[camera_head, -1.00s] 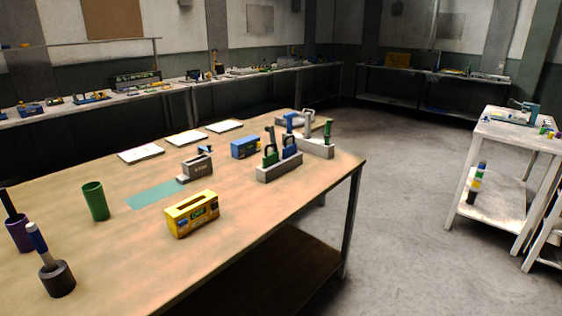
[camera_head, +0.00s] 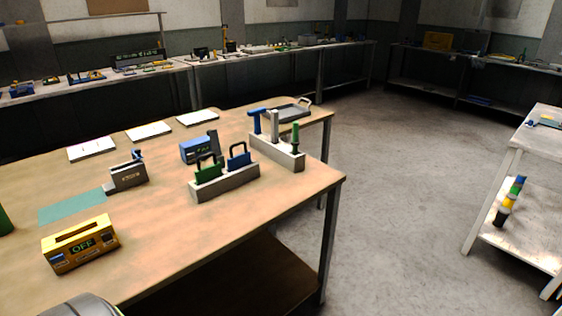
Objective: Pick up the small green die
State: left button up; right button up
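Two green tools stand on the wooden table. One is a green die with a loop handle (camera_head: 208,170), upright in the front grey holder (camera_head: 225,187), beside a blue loop-handled one (camera_head: 239,158). The other is a slim green-handled tool (camera_head: 295,137) in the rear grey holder (camera_head: 285,155), beside a grey-white (camera_head: 275,122) and a blue-handled one (camera_head: 256,122). I cannot tell for sure which is the small green die. Neither gripper shows. A rounded grey piece, probably mine, enters at the bottom left.
A yellow box marked OFF (camera_head: 80,245), a teal mat (camera_head: 72,207), a grey device (camera_head: 128,174) and a blue box (camera_head: 197,149) share the wooden table (camera_head: 185,235). A dark tray (camera_head: 289,110) lies behind the rear holder. The floor (camera_head: 400,190) right of the table is clear.

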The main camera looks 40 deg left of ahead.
aim_at(208, 173)
jog(key=i+l+u, duration=0.1)
jog(key=i, duration=0.65)
jog(key=i+l, duration=0.1)
jog(key=i, duration=0.65)
jog(key=i+u, duration=0.2)
jog(key=u, duration=0.2)
jog(key=i+u, duration=0.2)
jog(key=u, duration=0.2)
jog(key=i+u, duration=0.2)
jog(key=u, duration=0.25)
jog(key=i+l+u, duration=0.15)
jog(key=u, duration=0.25)
